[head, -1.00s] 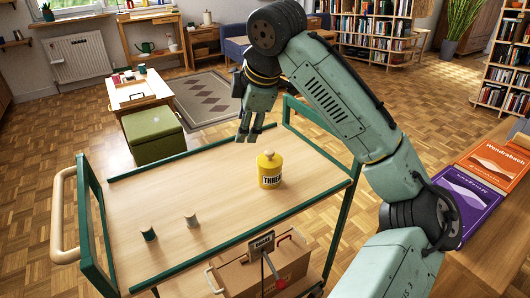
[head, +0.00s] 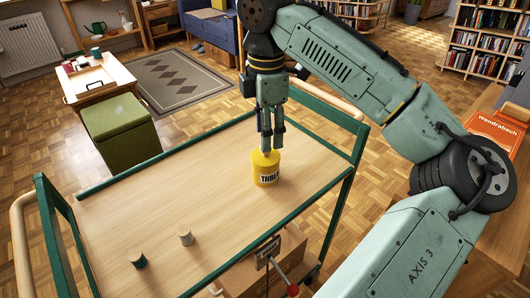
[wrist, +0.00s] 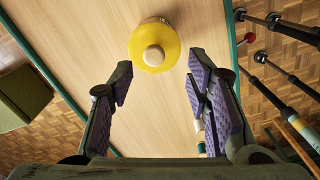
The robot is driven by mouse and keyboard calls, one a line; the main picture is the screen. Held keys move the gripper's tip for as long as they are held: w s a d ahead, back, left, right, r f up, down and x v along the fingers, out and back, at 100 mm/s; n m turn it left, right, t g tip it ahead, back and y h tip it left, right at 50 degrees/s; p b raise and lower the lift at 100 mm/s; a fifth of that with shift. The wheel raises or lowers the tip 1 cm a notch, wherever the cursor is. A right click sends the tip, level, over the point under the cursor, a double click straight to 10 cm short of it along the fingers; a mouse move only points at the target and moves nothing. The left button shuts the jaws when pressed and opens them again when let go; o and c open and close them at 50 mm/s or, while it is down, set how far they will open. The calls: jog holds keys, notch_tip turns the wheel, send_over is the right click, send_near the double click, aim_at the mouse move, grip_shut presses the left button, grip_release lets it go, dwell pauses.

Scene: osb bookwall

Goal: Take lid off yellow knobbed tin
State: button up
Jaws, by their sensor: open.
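The yellow tin (head: 266,170) stands upright on the wooden top of the green-framed cart (head: 200,195), towards its right side. It has a dark-lettered label.
Two small cork-topped containers, one dark green (head: 138,259) and one pale (head: 185,237), stand at the cart's near left. Green rails edge the cart top. The middle of the top is clear. A green stool (head: 121,130) stands beyond the cart.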

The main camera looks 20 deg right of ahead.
jog(key=f, duration=0.3)
jog(key=f+p, duration=0.1)
jog(key=f, duration=0.1)
jog(key=shift+w, duration=0.35)
jog(key=shift+c, duration=0.3)
grip_shut()
